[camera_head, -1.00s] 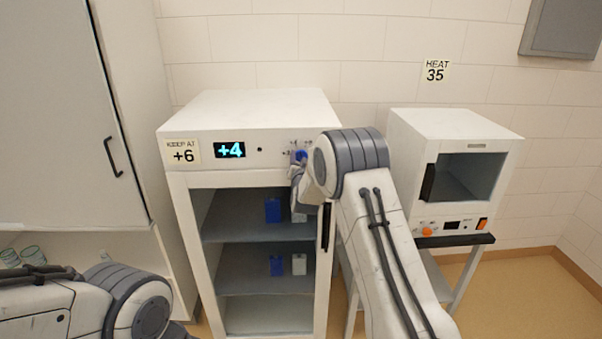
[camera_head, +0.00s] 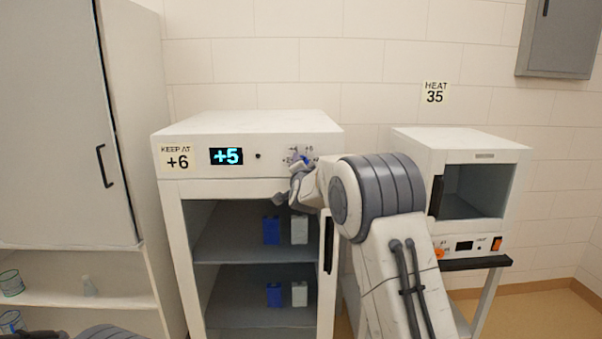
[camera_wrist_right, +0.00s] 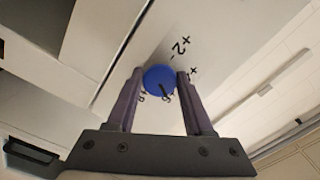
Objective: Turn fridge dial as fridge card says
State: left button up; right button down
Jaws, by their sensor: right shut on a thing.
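The white fridge (camera_head: 215,133) stands in the middle of the head view. Its card (camera_head: 178,158) reads "KEEP AT +6". Its lit display (camera_head: 226,156) reads +5. The blue fridge dial (camera_wrist_right: 160,79) shows in the right wrist view, with a dark pointer mark and printed numbers around it, among them +2. My right gripper (camera_wrist_right: 158,82) is shut on the dial, one finger on each side. In the head view my right gripper (camera_head: 299,170) is at the right of the fridge's front panel and mostly hides the dial. My left gripper is out of view.
Blue and white containers (camera_head: 271,230) stand on the fridge shelves. A heater box (camera_head: 470,145) with an orange dial stands to the right, under a "HEAT 35" card (camera_head: 435,93). A tall cabinet (camera_head: 60,120) is on the left, with glassware below it.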

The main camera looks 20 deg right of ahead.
dwell(0.5)
jog(key=shift+c, duration=1.7)
grip_release()
jog(key=b+v, duration=0.3)
jog(key=v, duration=0.7)
jog(key=shift+s+b, duration=0.25)
jog(key=shift+b, duration=0.1)
